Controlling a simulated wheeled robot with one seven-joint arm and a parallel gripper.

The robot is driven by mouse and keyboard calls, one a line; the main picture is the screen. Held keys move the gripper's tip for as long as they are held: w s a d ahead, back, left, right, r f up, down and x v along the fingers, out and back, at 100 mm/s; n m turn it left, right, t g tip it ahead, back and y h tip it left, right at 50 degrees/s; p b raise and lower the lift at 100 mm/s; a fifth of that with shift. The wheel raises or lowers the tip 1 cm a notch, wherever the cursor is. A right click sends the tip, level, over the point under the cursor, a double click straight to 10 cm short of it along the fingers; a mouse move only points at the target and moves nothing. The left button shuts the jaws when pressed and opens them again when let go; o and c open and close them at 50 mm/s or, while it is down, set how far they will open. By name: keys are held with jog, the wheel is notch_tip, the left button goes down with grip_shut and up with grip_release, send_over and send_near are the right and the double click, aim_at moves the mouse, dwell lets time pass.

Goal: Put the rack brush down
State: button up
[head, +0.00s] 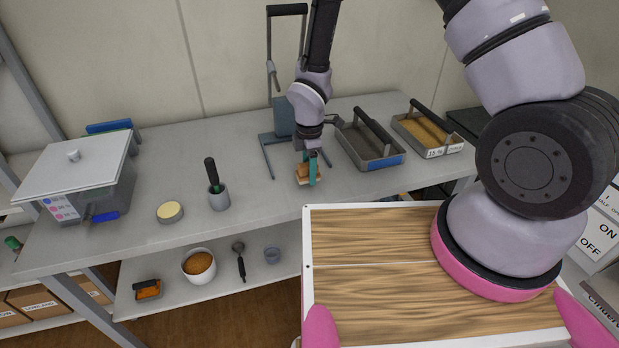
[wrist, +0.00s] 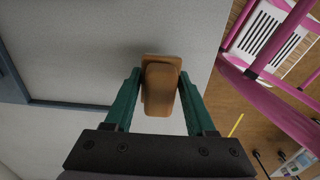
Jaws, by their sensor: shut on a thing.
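The rack brush (head: 302,174) is a small brown wooden block near the front edge of the grey table (head: 258,215). My gripper (head: 312,170) has teal fingers and is shut on the brush. In the wrist view, the brush (wrist: 160,92) sits between the two green fingers of my gripper (wrist: 160,80), over the pale tabletop (wrist: 75,45). My fingers hide part of the brush in the head view. I cannot tell whether its underside touches the table.
Two handled trays (head: 370,150) (head: 425,135) stand to the right, and a grey-blue stand (head: 283,118) behind. A lower shelf holds a white bowl (head: 199,270).

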jog(key=shift+f, duration=1.35)
jog(key=shift+f, duration=0.15)
jog(key=o, duration=1.2)
notch_tip(320, 180, up, 12)
jog(key=shift+r, duration=0.25)
